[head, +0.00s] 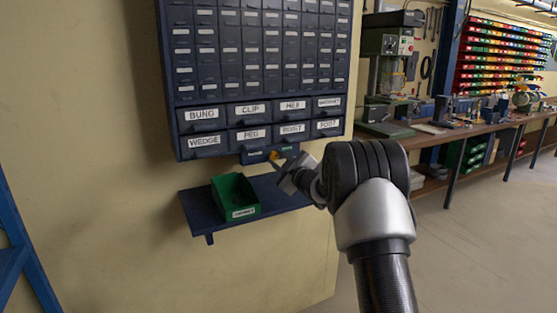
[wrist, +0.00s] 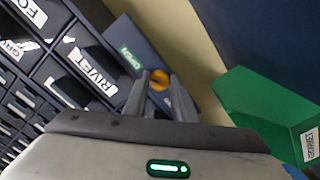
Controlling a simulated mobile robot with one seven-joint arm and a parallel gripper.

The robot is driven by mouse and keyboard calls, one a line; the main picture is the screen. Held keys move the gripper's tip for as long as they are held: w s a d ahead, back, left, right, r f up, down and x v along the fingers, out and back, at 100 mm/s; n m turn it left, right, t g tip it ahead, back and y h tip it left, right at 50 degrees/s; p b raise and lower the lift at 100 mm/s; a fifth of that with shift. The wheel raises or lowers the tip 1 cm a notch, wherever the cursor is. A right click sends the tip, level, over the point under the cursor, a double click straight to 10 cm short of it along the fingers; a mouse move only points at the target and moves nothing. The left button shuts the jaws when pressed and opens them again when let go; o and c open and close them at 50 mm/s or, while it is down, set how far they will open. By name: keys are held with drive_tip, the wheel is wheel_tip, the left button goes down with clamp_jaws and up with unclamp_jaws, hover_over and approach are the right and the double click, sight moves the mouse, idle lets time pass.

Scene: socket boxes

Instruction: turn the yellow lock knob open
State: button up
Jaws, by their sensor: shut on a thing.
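The yellow lock knob (head: 273,155) is on a small dark lock panel (head: 254,157) under the drawer cabinet. In the wrist view the knob (wrist: 159,78) shows between the fingertips of my gripper (wrist: 158,82). My gripper (head: 281,166) reaches in from the right in the head view and is shut on the knob. The panel has a blue label on the left and a green label on the right in the head view. The green label (wrist: 130,58) also shows in the wrist view. The fingers hide part of the knob, so its exact turn is hard to tell.
The dark cabinet (head: 262,95) with labelled drawers hangs above. A green bin (head: 236,196) stands on a blue shelf (head: 203,213) below my gripper; the bin also shows in the wrist view (wrist: 265,100). A workbench (head: 480,127) stands at the right, with open floor before it.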

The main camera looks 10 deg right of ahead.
drive_tip(key=shift+m, duration=0.5)
drive_tip(key=o, duration=1)
drive_tip(key=shift+o, duration=0.2)
drive_tip(key=v, duration=1.7)
drive_tip(key=shift+s, duration=0.2)
